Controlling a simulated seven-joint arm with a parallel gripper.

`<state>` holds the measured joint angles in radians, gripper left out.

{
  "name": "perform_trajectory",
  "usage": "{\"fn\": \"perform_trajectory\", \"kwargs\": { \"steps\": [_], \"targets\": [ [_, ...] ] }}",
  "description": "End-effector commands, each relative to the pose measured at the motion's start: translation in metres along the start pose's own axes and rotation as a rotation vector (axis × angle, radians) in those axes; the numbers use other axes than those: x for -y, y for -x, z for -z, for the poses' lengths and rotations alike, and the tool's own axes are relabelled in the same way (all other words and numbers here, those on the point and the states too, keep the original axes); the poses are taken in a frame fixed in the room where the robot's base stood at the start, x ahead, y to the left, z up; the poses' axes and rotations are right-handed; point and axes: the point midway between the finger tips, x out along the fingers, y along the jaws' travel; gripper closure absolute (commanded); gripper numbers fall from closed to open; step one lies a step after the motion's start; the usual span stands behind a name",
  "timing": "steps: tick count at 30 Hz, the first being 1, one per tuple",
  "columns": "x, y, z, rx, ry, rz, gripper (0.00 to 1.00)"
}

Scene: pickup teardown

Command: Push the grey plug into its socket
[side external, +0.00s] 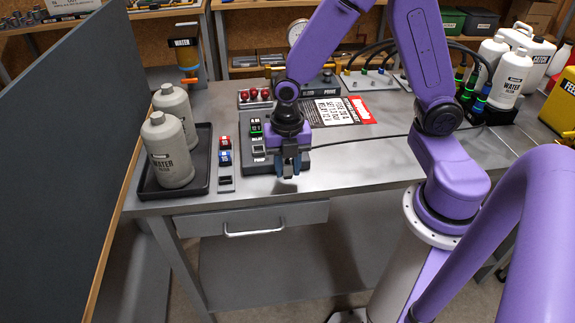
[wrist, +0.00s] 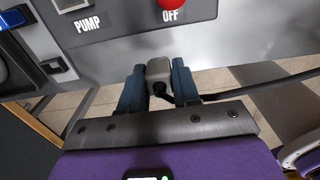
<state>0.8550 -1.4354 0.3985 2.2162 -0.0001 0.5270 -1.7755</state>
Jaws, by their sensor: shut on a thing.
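My gripper (side external: 288,174) is above the front edge of the bench, with its fingers pointing down. In the wrist view its two blue fingers are shut on the grey plug (wrist: 159,71), one on each side. A black cable runs from the plug to the right. The grey panel (wrist: 122,32) with the "PUMP" and "OFF" labels is apart from the plug, higher in the picture. A square socket (wrist: 70,4) beside the "PUMP" label is cut by the picture's top edge. In the side view an open grey socket (side external: 259,149) sits on the panel below a green plug (side external: 256,128).
A strip with red and blue plugs (side external: 225,157) and an empty slot (side external: 226,181) lies left of the panel. White bottles (side external: 168,150) stand in a black tray (side external: 147,186) farther left. A sign (side external: 340,111) lies behind. The bench right of my gripper is mostly clear.

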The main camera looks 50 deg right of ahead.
Motion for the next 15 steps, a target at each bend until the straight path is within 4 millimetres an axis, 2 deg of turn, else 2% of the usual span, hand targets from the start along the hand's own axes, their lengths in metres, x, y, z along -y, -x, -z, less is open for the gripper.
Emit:
{"fn": "perform_trajectory", "kwargs": {
  "steps": [15],
  "targets": [
    [-0.001,0.034,0.0,0.0,0.0,-0.002,1.0]
  ]
}}
